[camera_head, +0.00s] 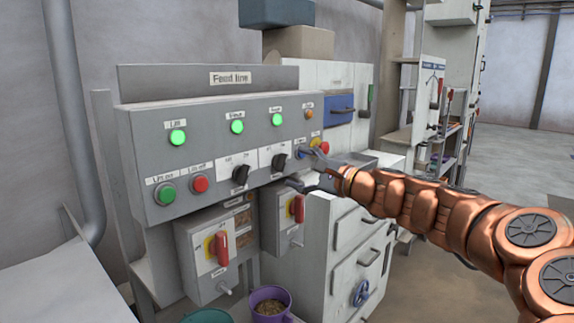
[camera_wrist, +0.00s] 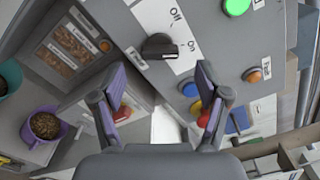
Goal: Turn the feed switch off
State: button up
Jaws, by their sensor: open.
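The grey Feed line panel (camera_head: 220,155) carries two black rotary switches. My gripper (camera_head: 302,169) is in front of the panel's lower right part. In the wrist view my gripper (camera_wrist: 160,80) is open and empty, with the switch beyond its fingertips, apart from them.
A blue button (camera_wrist: 188,88) and a red button on yellow (camera_head: 323,147) lie close to the right of the switch. The other black switch (camera_head: 240,174) is to its left. Below are red-handled boxes (camera_head: 218,249) and a purple bucket (camera_head: 268,303) of pellets.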

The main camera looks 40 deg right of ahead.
aim_at(285, 164)
jog(key=shift+x, duration=2.1)
jog(key=shift+a, duration=0.1)
jog(key=shift+c, duration=0.2)
jog(key=c, duration=1.1)
